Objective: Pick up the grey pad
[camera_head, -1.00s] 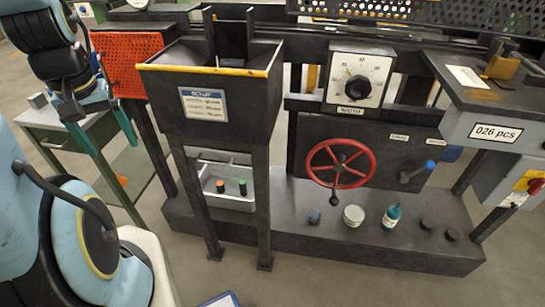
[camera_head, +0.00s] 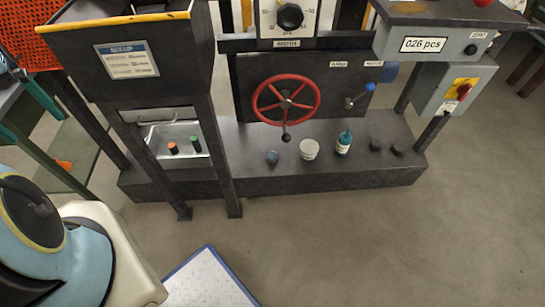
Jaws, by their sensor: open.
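I cannot clearly make out a grey pad. Several small things stand on the dark plinth (camera_head: 330,178): a small blue-grey block (camera_head: 272,157), a whitish round tin (camera_head: 309,150), a teal bottle (camera_head: 343,144) with a white label, and two flat dark round pieces (camera_head: 375,145). The blue-grey block lies at the left of this row, below the red handwheel (camera_head: 286,99).
A grey switch box (camera_head: 452,88) hangs at the right. A white, blue-edged board (camera_head: 208,282) lies at the bottom. The floor at the right is clear.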

